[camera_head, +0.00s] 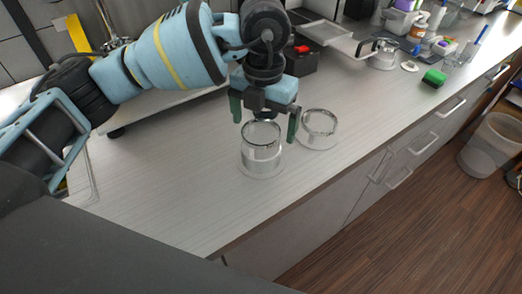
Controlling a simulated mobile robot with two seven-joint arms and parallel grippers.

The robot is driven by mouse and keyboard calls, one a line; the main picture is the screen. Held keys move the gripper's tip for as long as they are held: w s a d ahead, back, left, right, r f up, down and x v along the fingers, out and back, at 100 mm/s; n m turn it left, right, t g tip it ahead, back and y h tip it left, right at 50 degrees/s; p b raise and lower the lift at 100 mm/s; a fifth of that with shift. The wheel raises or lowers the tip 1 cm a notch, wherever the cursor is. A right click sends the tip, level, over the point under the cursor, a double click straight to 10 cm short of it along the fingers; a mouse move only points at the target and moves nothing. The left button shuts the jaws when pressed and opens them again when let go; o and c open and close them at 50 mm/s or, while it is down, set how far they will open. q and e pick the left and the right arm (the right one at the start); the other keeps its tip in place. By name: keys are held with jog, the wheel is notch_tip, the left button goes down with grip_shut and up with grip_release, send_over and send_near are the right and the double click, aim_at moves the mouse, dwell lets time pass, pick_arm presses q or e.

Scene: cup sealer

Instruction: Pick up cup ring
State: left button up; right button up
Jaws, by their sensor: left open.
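My left gripper (265,129) is open and points down over a shiny silver and clear ring-shaped cylinder (261,160) on the counter. Its two dark green fingers are at either side of the cylinder's top rim in the picture; I cannot tell whether they touch it. A second, lower round piece with a silver rim (319,123) stands just right of the right finger. Which of the two is the cup ring is not clear from this view. My right gripper is not in view.
The light wooden counter (190,190) is clear at the left and front. Its front edge runs diagonally above drawers. A dark box with a red part (303,58) stands behind. A green sponge (434,77) and several bottles are far right. A bin (490,145) stands on the floor.

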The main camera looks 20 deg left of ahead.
aim_at(261, 139)
pick_arm(q)
jog(key=shift+s+f, duration=0.25)
jog(key=shift+f, duration=0.35)
jog(key=shift+s+a+f, duration=0.1)
jog(key=shift+s+f, duration=0.05)
jog(key=shift+f, duration=1.8)
jog(key=c, duration=1.2)
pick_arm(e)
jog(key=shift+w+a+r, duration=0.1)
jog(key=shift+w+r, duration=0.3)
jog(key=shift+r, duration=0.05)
pick_arm(q)
jog(key=shift+r, duration=0.15)
